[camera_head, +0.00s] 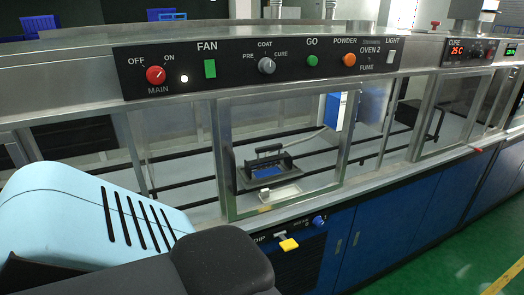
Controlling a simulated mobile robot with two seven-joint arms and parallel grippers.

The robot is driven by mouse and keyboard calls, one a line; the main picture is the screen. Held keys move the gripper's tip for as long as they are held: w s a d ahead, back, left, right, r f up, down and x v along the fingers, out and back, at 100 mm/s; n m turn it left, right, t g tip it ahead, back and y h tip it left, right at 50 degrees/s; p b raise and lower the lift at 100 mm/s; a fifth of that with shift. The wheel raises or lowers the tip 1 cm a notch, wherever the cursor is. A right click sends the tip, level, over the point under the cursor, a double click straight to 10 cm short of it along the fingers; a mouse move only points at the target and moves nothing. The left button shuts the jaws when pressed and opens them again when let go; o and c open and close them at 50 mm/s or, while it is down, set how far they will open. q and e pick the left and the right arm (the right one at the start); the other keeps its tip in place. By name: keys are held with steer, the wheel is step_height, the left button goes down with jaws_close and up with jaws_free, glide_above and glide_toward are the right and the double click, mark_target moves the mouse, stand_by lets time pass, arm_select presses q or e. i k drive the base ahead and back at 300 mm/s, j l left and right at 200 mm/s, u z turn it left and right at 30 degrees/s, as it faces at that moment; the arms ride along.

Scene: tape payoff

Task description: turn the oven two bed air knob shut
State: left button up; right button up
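The control panel (262,66) of oven 2 runs along the top. It carries a red main knob (155,75), a grey coat knob (267,65) between "PRE" and "CURE", a green go button (312,60) and an orange powder button (349,59). No label there reads bed air. The label beside the yellow handle is partly hidden and too small to read surely. I cannot tell which is the bed air knob. Neither gripper shows.
A glass sliding window (282,150) in a metal frame closes the booth, with a dark-handled fixture (268,168) inside. Blue cabinet doors (385,225) continue right. My light-blue and dark-grey body parts cover the lower left. Green floor (440,255) is clear at lower right.

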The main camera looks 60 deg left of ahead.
mark_target(318, 221)
steer(key=u, duration=1.55)
steer(key=i+l+u, duration=0.15)
steer(key=l, duration=0.5)
steer(key=i+l+u, duration=0.1)
steer(key=l, duration=0.6)
steer(key=i+l+u, duration=0.15)
steer(key=l, duration=0.55)
steer(key=i+l+u, duration=0.1)
steer(key=l, duration=0.6)
steer(key=i+l+u, duration=0.15)
steer(key=l, duration=0.55)
